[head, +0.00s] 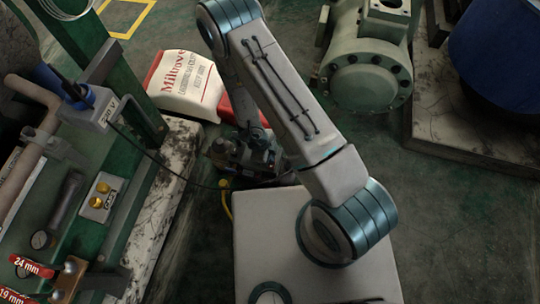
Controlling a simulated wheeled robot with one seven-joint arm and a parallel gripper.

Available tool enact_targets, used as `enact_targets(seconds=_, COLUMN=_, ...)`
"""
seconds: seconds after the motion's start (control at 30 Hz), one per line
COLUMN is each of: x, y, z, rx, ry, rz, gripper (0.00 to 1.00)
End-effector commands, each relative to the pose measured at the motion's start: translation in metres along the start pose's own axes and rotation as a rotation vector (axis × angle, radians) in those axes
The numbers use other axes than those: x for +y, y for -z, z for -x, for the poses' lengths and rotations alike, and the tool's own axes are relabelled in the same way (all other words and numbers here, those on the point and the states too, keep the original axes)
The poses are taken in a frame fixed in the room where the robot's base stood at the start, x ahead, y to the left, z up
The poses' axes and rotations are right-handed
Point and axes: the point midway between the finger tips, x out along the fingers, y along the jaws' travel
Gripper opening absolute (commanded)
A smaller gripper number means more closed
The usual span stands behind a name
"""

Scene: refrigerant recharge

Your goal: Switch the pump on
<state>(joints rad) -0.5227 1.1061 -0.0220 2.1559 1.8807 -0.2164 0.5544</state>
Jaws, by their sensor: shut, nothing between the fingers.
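My arm rises over the centre, bends at the top and comes down behind itself. My gripper (250,158) is small and dark at its lower end, shut and empty, partly covered by my arm. It is against a cluster of dark parts on the floor, beside a red piece (240,103). I cannot tell whether this cluster is the pump. A yellow hose (227,204) and a thin black cable run to it. No switch can be made out there, and I cannot tell whether the fingers touch anything.
A white sack (185,84) lies behind the cluster. On the left, a green frame (85,45) carries a grey labelled box (90,108) and a brass-knobbed block (101,198). A green flanged machine (368,62) and a blue drum (505,45) stand at right. Floor at right front is clear.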

Motion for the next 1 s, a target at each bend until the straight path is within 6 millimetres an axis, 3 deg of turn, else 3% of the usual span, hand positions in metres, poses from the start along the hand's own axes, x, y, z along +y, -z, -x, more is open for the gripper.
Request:
enact_targets(seconds=0.43, x=0.015, y=0.001, z=0.002, rx=0.000, ry=-0.001, rz=0.002, gripper=0.00)
enact_targets(seconds=0.77, x=0.016, y=0.001, z=0.003, rx=0.000, ry=-0.001, rz=0.000, gripper=0.00)
enact_targets(seconds=1.0, x=0.016, y=0.005, z=0.018, rx=0.000, ry=-0.001, rz=-0.002, gripper=0.00)
